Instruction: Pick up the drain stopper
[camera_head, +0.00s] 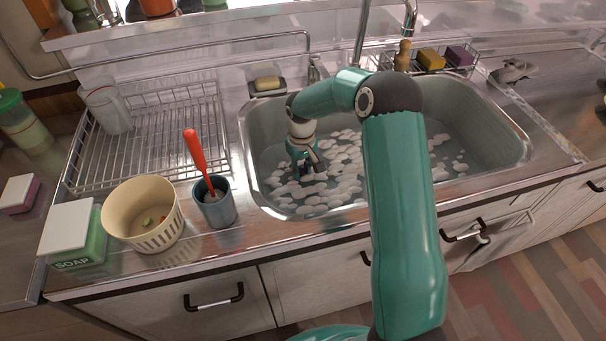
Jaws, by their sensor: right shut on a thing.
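My right gripper (308,172) reaches down into the left part of the metal sink (492,160), among white foam (345,172) on the water. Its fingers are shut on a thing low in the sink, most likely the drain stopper. The stopper itself cannot be made out, as the fingers, foam and water hide it. My right arm crosses the sink's front rim and covers its middle. My left gripper is not in view.
A wire dish rack (150,140) holds a clear cup (107,108). A cream strainer pot (143,213), a grey cup (215,205) with a red-handled brush (195,150) and a soap box (75,235) stand left of the sink. Sponges (431,59) sit behind it.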

